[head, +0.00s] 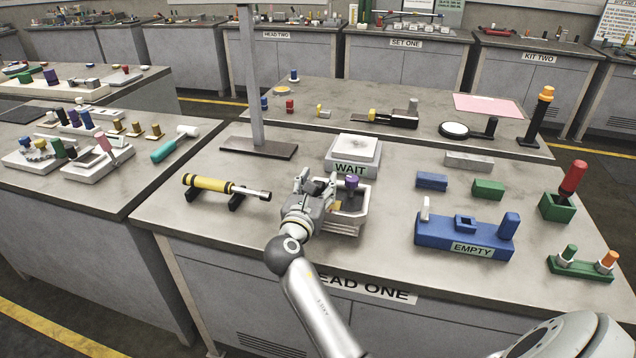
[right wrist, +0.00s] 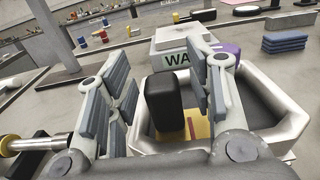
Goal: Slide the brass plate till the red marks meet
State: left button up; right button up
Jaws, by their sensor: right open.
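The brass plate (right wrist: 203,130) shows as a small yellow strip inside a pale tray-like fixture (right wrist: 290,122) in the right wrist view. A red mark (right wrist: 191,129) shows on it; a second mark cannot be made out. A black upright block (right wrist: 163,103) stands at the plate and hides part of it. My right gripper (right wrist: 160,78) is open, with its fingers on either side of the black block and no clear contact. In the head view my right gripper (head: 319,184) is over the left part of the fixture (head: 344,229). My left gripper is not in view.
A purple knob (head: 351,182) rises at the fixture's back. Behind it is a white box marked WAIT (head: 353,150). A yellow cylinder tool (head: 208,184) lies on black rests to the left. A blue fixture marked EMPTY (head: 464,236) stands to the right.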

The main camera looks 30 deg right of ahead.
jog(key=shift+w+d, duration=0.1)
jog(key=shift+d, duration=0.05)
jog(key=shift+c, duration=0.2)
jog(key=c, duration=0.5)
grip_shut()
